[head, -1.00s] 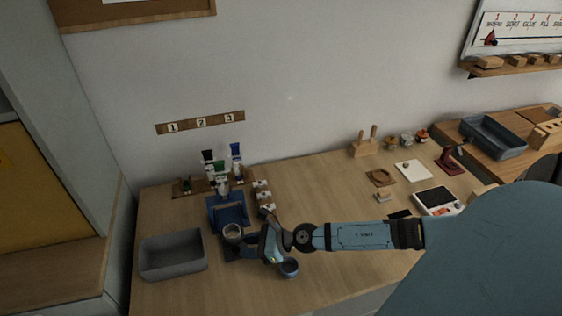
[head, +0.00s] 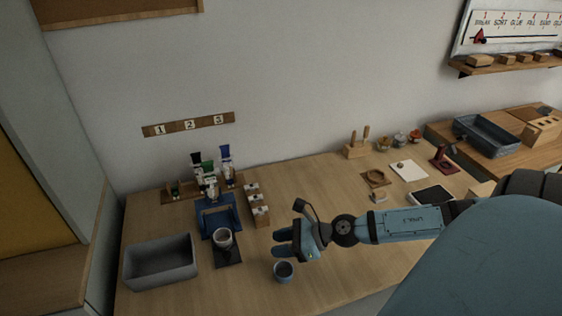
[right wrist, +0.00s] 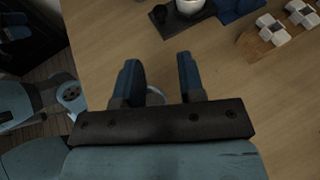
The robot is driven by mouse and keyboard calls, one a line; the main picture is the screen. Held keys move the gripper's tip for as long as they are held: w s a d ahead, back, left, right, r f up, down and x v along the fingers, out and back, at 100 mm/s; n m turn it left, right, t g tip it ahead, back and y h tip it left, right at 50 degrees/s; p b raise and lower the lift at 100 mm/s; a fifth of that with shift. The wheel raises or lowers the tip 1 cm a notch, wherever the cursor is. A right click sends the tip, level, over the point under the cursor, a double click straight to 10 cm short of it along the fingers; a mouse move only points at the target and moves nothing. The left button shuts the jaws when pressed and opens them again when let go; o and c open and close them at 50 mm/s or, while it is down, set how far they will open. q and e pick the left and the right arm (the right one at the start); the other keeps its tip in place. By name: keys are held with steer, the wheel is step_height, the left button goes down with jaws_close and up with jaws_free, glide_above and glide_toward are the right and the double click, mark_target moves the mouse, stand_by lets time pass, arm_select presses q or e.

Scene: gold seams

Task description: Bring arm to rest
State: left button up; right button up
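My right gripper (head: 283,243) is open and empty above the table (head: 330,185), to the right of a grey cup (head: 224,239) on a small dark base (head: 228,258). A second blue-grey cup (head: 283,272) stands near the front edge, just below the gripper in the head view. In the right wrist view the two blue fingers (right wrist: 160,80) are spread apart, with a round rim (right wrist: 154,95) partly showing behind them.
A grey bin (head: 160,262) stands at the front left.

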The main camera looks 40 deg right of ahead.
stand_by(0.4)
